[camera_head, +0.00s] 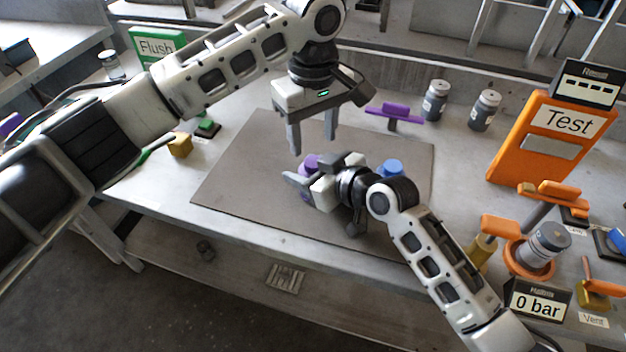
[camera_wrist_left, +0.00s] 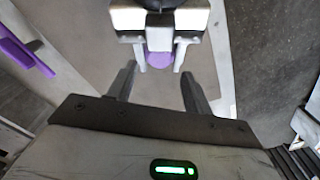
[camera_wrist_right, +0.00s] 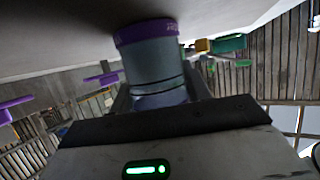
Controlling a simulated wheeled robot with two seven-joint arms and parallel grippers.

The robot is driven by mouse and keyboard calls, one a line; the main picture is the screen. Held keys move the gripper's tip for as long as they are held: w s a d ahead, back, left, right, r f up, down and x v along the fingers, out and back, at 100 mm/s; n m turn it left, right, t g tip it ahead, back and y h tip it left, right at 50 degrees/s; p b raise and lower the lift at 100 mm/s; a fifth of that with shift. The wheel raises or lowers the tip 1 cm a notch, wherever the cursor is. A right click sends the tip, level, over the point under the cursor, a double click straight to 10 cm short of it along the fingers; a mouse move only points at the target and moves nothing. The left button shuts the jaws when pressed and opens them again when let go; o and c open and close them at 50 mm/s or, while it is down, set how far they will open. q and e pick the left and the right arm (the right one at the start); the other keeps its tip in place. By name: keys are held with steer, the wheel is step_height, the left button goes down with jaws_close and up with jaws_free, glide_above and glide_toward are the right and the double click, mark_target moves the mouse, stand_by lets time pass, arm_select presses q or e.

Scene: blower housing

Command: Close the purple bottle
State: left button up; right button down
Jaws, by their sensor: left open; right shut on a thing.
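The purple bottle (camera_head: 311,160) is mostly hidden by my right gripper (camera_head: 306,176) above the grey mat in the head view. In the right wrist view, the bottle (camera_wrist_right: 150,65) has a grey-blue body and a purple band at one end. My right gripper is shut on it. My left gripper (camera_head: 312,143) is open and empty, pointing down just above the bottle, apart from it. In the left wrist view, a purple round top (camera_wrist_left: 160,61) shows between the right gripper's fingers, beyond my left fingertips. I cannot tell whether that purple part is a cap.
A blue round object (camera_head: 390,167) is on the mat (camera_head: 240,170), partly behind my right arm. A purple handle-like piece (camera_head: 395,110) stands at the mat's back edge. Two grey jars (camera_head: 435,100) stand behind. An orange Test panel (camera_head: 545,135) and orange fittings are at right.

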mark_target(313, 161)
arm_select(q)
steer(key=shift+c, duration=0.3)
step_height(313, 161, up, 3)
steer(key=n, duration=0.3)
steer(key=shift+r, duration=0.2)
steer(key=shift+f, duration=4)
